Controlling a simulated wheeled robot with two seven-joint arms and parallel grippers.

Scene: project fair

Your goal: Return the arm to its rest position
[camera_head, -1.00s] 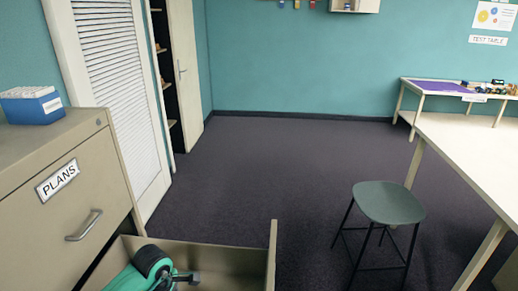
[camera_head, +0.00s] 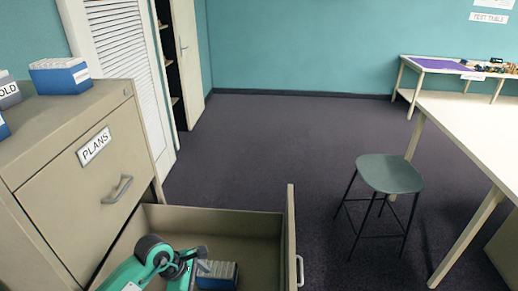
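My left arm, teal and black, comes in from the bottom left and hangs over the open lower drawer (camera_head: 255,223) of the cabinet. Its gripper (camera_head: 203,266) is small in the picture and points down to the right. It is beside a blue box with pale cards (camera_head: 218,276) inside the drawer. I cannot tell whether the fingers are open, shut or touching the box. My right gripper is not in view.
The tan filing cabinet (camera_head: 60,170) has a shut upper drawer labelled PLANS (camera_head: 95,146). Blue card boxes (camera_head: 60,76) stand on top. A green stool (camera_head: 389,174) and a pale table (camera_head: 480,125) are at right. The dark floor between is clear.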

